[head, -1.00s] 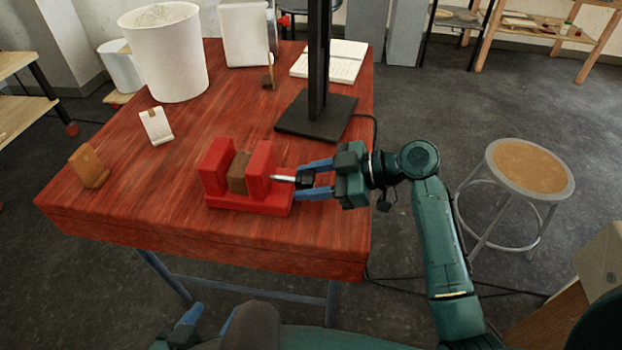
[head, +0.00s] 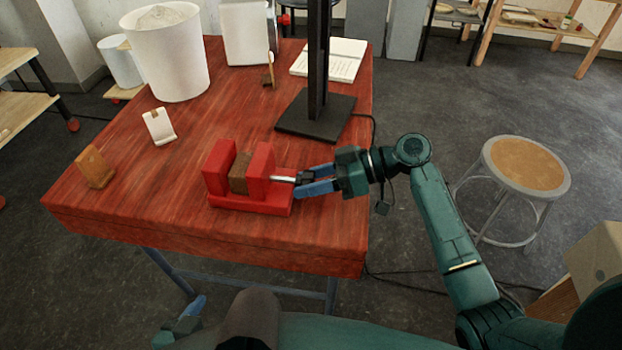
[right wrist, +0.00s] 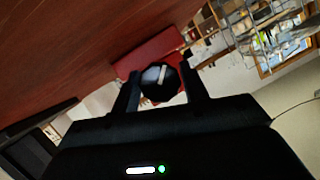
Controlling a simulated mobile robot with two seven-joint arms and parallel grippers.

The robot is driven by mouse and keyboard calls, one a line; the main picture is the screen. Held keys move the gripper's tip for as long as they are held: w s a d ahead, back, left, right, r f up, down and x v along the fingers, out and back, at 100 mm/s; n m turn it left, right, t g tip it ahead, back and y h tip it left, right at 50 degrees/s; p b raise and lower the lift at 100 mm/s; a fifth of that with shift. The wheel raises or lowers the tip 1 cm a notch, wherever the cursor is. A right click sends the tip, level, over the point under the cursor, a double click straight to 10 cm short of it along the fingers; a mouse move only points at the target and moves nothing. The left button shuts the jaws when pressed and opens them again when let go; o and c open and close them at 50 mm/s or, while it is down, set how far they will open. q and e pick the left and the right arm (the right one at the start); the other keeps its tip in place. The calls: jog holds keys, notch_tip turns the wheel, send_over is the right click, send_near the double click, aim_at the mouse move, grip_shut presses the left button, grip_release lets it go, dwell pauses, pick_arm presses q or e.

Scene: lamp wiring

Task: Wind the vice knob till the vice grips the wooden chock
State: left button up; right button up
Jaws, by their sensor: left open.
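The red vice (head: 250,204) stands near the table's front edge. The wooden chock (head: 240,174) sits upright between its left jaw (head: 217,168) and right jaw (head: 262,172). I cannot tell whether both jaws touch it. A pale metal screw (head: 283,179) leads right from the vice to the dark vice knob (right wrist: 160,83). My right gripper (head: 306,182) reaches in from the right, its blue fingers on either side of the knob. In the right wrist view both fingers close on the knob's sides. My left gripper (head: 185,322) is open and empty at the bottom, away from the table.
A black lamp stand (head: 316,115) rises behind the vice, near my right gripper. A white bucket (head: 168,60), a small white holder (head: 158,127) and a wooden block (head: 95,167) stand to the left. A stool (head: 525,165) stands right of the table.

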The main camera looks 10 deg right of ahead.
jog(key=o, duration=0.3)
jog(key=b+v, duration=0.1)
jog(key=v, duration=1.1)
jog(key=shift+d, duration=0.2)
jog(key=shift+s+d+r, duration=0.1)
jog(key=shift+d+r, duration=0.15)
jog(key=shift+d, duration=0.15)
